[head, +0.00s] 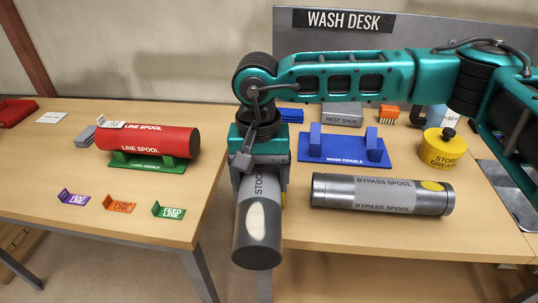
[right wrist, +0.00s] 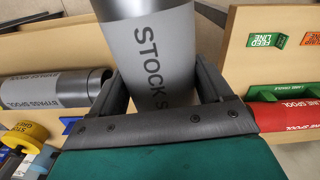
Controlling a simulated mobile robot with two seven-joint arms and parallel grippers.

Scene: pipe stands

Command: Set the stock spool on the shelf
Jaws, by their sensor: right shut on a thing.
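The stock spool (head: 258,225) is a grey cylinder with a dark end band and a pale oval patch. My right gripper (head: 259,172) is shut on it and holds it in front of the gap between the two tables. In the right wrist view the spool (right wrist: 155,55) sits between the two fingers (right wrist: 165,100), with its "STOCK" lettering showing. Part of the spool is hidden by the gripper in the head view. My left gripper is not in view. No shelf can be made out for certain.
The bypass spool (head: 380,195) lies on the right table before the empty blue wash cradle (head: 345,149). A yellow grease pot (head: 440,152) stands at right. The red line spool (head: 150,139) rests on a green cradle (head: 148,163) on the left table, behind small label signs (head: 120,204).

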